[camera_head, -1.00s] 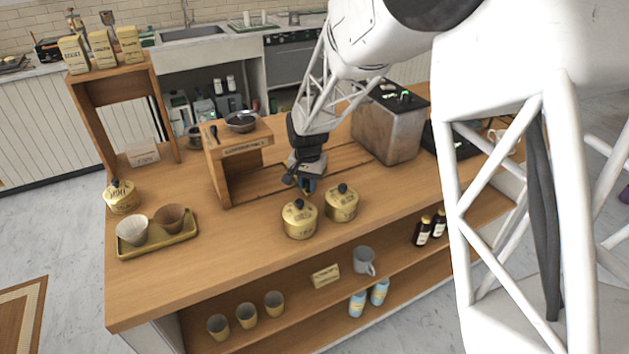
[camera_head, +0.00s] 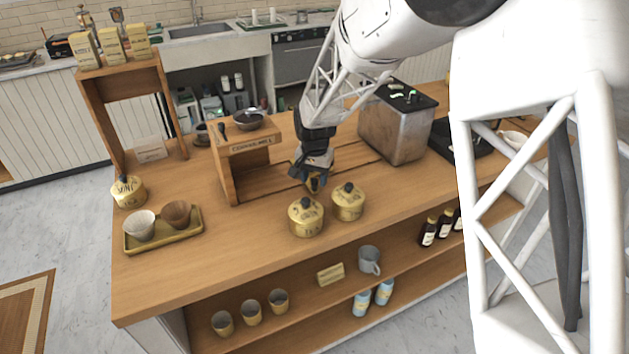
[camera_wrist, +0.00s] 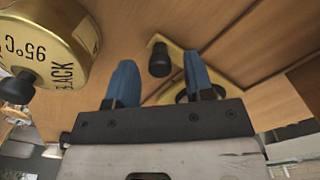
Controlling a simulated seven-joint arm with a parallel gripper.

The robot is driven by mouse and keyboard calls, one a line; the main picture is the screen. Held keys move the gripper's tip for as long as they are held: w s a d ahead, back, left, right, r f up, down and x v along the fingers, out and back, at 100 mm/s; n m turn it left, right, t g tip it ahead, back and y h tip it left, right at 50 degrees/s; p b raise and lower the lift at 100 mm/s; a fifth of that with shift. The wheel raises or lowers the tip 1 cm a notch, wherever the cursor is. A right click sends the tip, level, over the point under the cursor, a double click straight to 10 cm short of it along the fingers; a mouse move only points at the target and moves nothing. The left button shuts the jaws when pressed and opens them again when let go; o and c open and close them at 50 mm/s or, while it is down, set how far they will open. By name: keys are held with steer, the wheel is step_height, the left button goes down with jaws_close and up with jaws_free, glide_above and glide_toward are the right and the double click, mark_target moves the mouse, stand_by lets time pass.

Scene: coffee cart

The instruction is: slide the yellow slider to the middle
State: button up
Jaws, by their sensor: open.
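The yellow slider (camera_wrist: 177,52), with a black knob (camera_wrist: 159,60), shows in the camera_wrist view on the wooden counter. The knob appears between the two blue fingers of my gripper (camera_wrist: 159,68). The fingers are apart and not closed on it; I cannot tell how far below them it lies. In the camera_head view my gripper (camera_head: 311,182) points down near the counter, just behind two brass canisters. The slider is mostly hidden by my gripper there.
Two brass canisters (camera_head: 306,218) (camera_head: 348,203) stand close in front of my gripper. One canister (camera_wrist: 45,40) fills the upper left of the wrist view. A wooden stand (camera_head: 240,165) is to the left, a metal machine (camera_head: 396,130) to the right.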

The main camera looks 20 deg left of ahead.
steer(key=shift+r, duration=3.15)
steer(key=shift+d, duration=0.1)
steer(key=shift+d+r, duration=0.2)
steer(key=shift+d, duration=0.05)
steer(key=s+d+r, duration=0.4)
steer(key=d, duration=0.5)
steer(key=s+d+r+t, duration=0.1)
steer(key=s+d+r, duration=0.3)
steer(key=d, duration=0.5)
steer(key=s+d+r, duration=0.5)
steer(key=d, duration=0.4)
steer(key=s+d, duration=0.8)
steer(key=s, duration=0.3)
steer(key=s+d+t, duration=0.1)
steer(key=s+d, duration=0.6)
steer(key=s, duration=0.4)
steer(key=shift+d+f+t, duration=0.25)
steer(key=shift+d+t, duration=0.05)
steer(key=shift+d, duration=0.1)
